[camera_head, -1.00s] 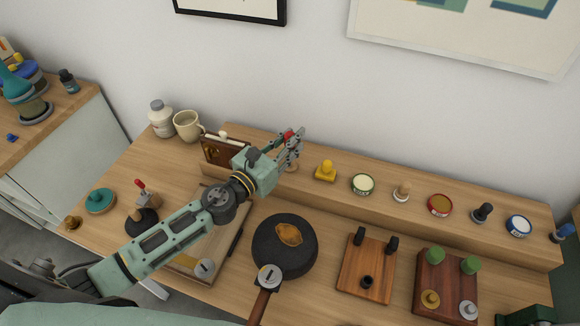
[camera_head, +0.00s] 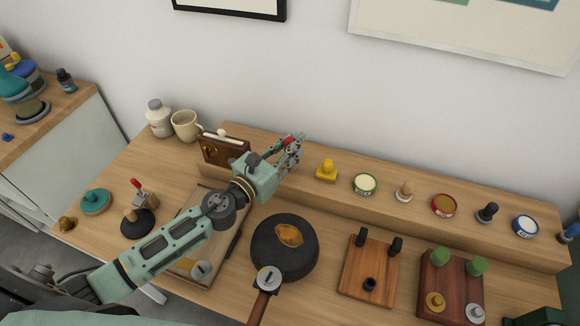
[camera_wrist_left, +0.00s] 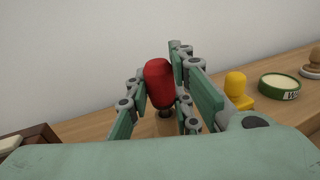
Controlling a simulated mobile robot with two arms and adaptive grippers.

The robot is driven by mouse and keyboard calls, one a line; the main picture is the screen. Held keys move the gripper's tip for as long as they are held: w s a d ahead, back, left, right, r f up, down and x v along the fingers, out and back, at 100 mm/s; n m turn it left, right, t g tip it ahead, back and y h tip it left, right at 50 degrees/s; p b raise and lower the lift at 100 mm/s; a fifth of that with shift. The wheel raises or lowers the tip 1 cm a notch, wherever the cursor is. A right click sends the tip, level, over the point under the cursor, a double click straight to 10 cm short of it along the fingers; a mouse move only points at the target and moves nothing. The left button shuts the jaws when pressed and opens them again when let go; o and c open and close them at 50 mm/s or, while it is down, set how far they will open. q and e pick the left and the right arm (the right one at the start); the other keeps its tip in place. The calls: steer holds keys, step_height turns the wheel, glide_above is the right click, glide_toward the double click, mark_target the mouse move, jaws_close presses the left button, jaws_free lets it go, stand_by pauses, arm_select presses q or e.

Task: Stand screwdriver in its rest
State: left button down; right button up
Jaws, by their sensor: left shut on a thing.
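My left gripper (camera_head: 291,150) reaches over the raised back shelf and is shut on a red-handled tool, which I take as the screwdriver (camera_head: 288,141). In the left wrist view the red rounded handle (camera_wrist_left: 159,84) stands roughly upright between the fingers (camera_wrist_left: 163,92). A dark collar shows under the handle, with a wood-coloured piece (camera_wrist_left: 166,127) below it. The tool's lower end is mostly hidden by the fingers, so I cannot tell whether it sits in a rest. My right gripper is not in view.
A yellow stamp (camera_head: 326,171) and an open green-rimmed tin (camera_head: 365,184) stand right of the gripper on the shelf (camera_head: 470,228). A brown box (camera_head: 222,150), mug (camera_head: 186,125) and bottle (camera_head: 159,118) are left. A black pan (camera_head: 285,250) lies in front.

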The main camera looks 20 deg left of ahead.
arm_select(q)
steer(key=shift+s+f+b, duration=0.1)
steer(key=shift+f+b, duration=0.2)
steer(key=shift+f, duration=0.05)
steer(key=shift+f, duration=0.25)
steer(key=c, duration=1.8)
jaws_free()
steer(key=shift+s, duration=0.1)
steer(key=shift+c, duration=0.2)
steer(key=o, duration=0.4)
steer(key=shift+f, duration=0.15)
steer(key=shift+c, duration=0.2)
steer(key=shift+f, duration=0.1)
steer(key=shift+s, duration=0.15)
steer(key=shift+s+f, duration=0.1)
steer(key=shift+s, duration=0.05)
steer(key=a+r+v, duration=0.1)
steer(key=v, duration=1)
steer(key=shift+r, duration=0.25)
